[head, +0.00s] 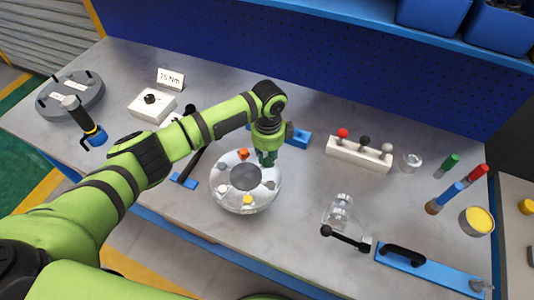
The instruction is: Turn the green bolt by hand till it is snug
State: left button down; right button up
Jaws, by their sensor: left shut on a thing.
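The flanged shell (232,205) is a round, shiny metal ring with a dark central opening, lying on the grey bench. Coloured bolt heads sit around its flange: an orange one (243,154) at the back, a yellow one (247,200) at the front, and several grey or white ones. My left gripper (267,160) points down at the back right of the flange. It is shut at the place of the green bolt, which its fingers hide almost wholly. I cannot tell how far the bolt sits in. My right gripper is out of view.
A "75 Nm" card (171,79) and a white box with a black knob (152,105) stand behind left. Bench in front is clear.

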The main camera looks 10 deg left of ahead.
pick_arm(q)
jog(key=shift+w+d+r+m, duration=0.2)
jog(key=shift+d+r+m, duration=0.15)
jog(key=shift+d+m, duration=0.05)
jog(key=c, duration=1.1)
grip_release()
jog(key=shift+s+d, duration=0.1)
jog(key=shift+s, duration=0.1)
jog(key=shift+f, duration=0.1)
jog(key=shift+a, duration=0.2)
jog(key=r, duration=1.2)
jog(key=shift+d+r, duration=0.1)
jog(key=shift+d, duration=0.1)
jog(key=shift+s, duration=0.1)
